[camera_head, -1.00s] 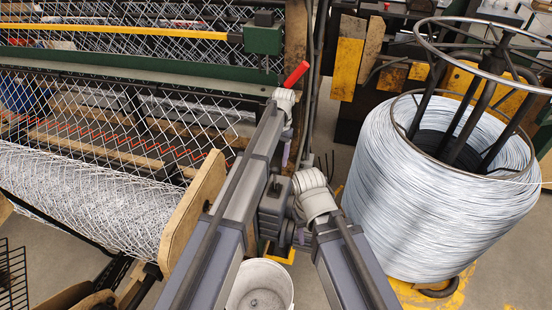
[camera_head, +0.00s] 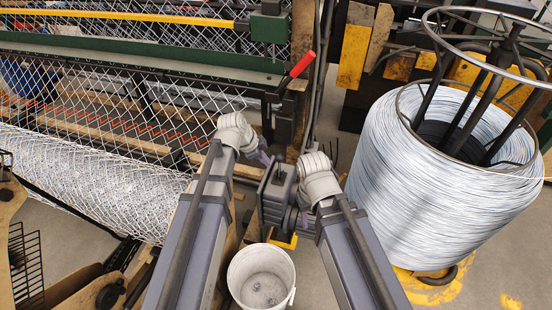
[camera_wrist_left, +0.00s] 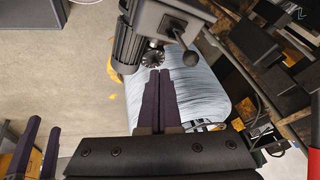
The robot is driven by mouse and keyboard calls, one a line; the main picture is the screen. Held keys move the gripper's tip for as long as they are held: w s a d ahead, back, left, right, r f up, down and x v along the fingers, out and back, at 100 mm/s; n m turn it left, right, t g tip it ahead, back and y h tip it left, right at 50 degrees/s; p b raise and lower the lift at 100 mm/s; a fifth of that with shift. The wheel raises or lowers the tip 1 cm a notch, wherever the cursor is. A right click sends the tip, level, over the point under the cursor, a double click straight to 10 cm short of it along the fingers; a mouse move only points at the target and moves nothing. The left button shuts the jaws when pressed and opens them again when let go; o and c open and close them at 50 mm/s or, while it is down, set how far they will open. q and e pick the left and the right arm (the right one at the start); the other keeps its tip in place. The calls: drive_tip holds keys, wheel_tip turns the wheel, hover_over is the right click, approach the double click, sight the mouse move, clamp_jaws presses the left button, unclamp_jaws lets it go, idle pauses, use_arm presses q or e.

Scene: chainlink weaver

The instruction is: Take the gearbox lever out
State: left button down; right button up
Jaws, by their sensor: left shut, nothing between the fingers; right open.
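The gearbox (camera_head: 276,200) is a dark grey box between my two arms in the head view. In the left wrist view the gearbox (camera_wrist_left: 172,22) carries a black lever (camera_wrist_left: 181,38) ending in a round ball knob, and a toothed coupling sits beside it. My left gripper (camera_head: 266,158) is just beyond the gearbox in the head view. In its wrist view the left gripper's purple fingers (camera_wrist_left: 160,75) are shut and empty, below the lever and apparently apart from it. My right gripper (camera_head: 302,221) is beside the gearbox, mostly hidden. Its spread purple fingers show at the left wrist view's lower left.
A large wire coil (camera_head: 430,180) stands on the right. A white bucket (camera_head: 262,292) is on the floor below the gearbox. The mesh machine, with a roll of mesh (camera_head: 90,178) and a red-handled lever (camera_head: 303,63), fills the left and back.

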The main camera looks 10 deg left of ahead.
use_arm(q)
drive_tip(key=s+r+m+t, duration=0.1)
drive_tip(key=s+a+r+m, duration=0.1)
drive_tip(key=shift+s+r+t+h, duration=0.1)
drive_tip(key=shift+s+t+h, duration=0.2)
drive_tip(key=shift+t+h, duration=0.1)
drive_tip(key=b, duration=0.9)
approach(279, 166)
wheel_tip(279, 166, down, 2)
drive_tip(key=s+d, duration=0.3)
drive_tip(key=w, duration=0.4)
drive_tip(key=shift+r+p, duration=0.15)
drive_tip(key=shift+p, duration=0.15)
